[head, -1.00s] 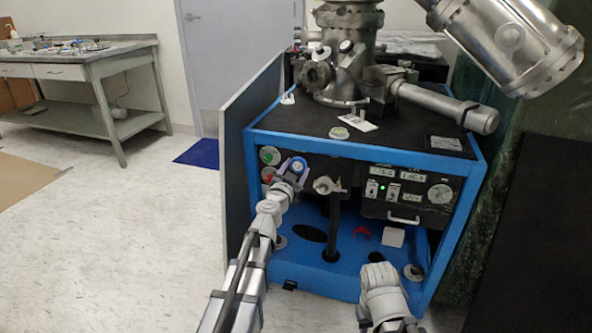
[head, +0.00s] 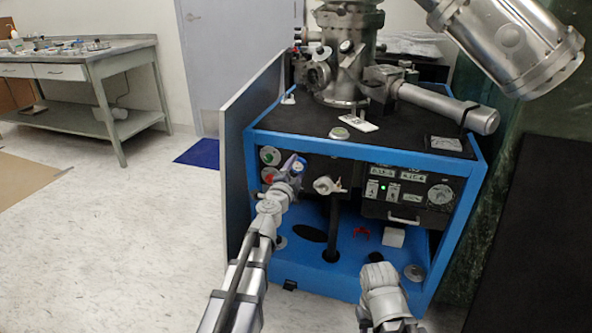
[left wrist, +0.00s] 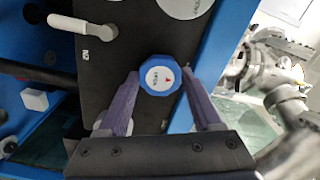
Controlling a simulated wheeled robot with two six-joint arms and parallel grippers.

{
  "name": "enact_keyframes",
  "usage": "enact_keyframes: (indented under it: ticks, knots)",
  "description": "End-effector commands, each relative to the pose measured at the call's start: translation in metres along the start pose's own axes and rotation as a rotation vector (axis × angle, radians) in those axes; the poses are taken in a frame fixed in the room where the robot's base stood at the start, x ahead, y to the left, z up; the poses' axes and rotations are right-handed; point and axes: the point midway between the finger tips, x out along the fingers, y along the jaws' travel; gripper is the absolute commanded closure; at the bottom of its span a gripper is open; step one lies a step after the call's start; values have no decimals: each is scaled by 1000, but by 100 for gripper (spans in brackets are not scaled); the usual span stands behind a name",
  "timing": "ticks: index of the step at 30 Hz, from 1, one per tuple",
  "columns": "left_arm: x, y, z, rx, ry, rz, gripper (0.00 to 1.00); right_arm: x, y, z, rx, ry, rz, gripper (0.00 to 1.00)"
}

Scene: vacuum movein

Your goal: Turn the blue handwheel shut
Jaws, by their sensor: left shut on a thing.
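The blue handwheel (left wrist: 160,78) is on the dark panel, with a white cap bearing a red mark. In the head view the handwheel (head: 299,165) shows small at the tip of my left arm. My left gripper (left wrist: 160,88) has its purple fingers on both sides of the handwheel and is shut on it. It also shows in the head view (head: 293,170), partly covering the panel. My right gripper (head: 380,290) is low at the cabinet's front right; its fingers are not clear.
A green knob (head: 270,156) and a red knob (head: 269,174) sit just left of the handwheel. A white lever handle (left wrist: 83,26) is close by on the panel. The blue cabinet frame (left wrist: 222,45) runs beside my left gripper. An instrument box (head: 407,197) is at right.

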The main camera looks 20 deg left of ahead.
Motion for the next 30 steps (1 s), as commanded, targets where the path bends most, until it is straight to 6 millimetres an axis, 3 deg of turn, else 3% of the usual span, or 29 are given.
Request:
enact_keyframes:
  ticks: [24,25,30]
  knots:
    - [-1,0,0,101,0,0,89,0,0,0,0,0,0,58]
    - [-1,0,0,101,0,0,30,0,0,0,0,0,0,58]
    - [-1,0,0,100,0,0,11,0,0,0,0,0,0,58]
